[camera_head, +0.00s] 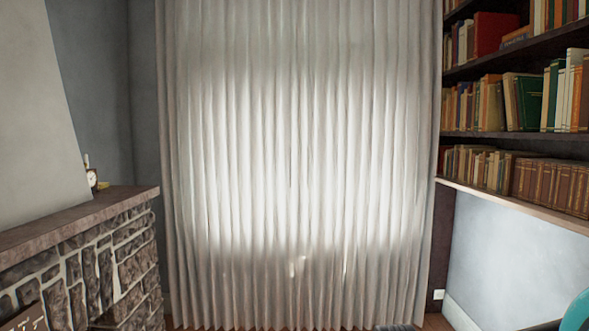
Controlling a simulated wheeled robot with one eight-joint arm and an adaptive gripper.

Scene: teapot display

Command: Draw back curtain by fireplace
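The curtain (300,130) is pale grey-white and pleated. It hangs closed across the middle of the view, from the top edge down nearly to the floor. Light glows through its middle part. A thin dark vertical line shows near its centre; I cannot tell if this is where two halves meet. The stone fireplace (112,262) with its wooden mantel (75,220) stands at the left, close to the curtain's left edge. My gripper does not show in this view.
Shelves of books (510,100) fill the upper right, beside the curtain. A small clock (91,178) stands on the mantel. A teal curved object (578,312), partly cut off, shows at the bottom right. A strip of wooden floor (437,322) shows below.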

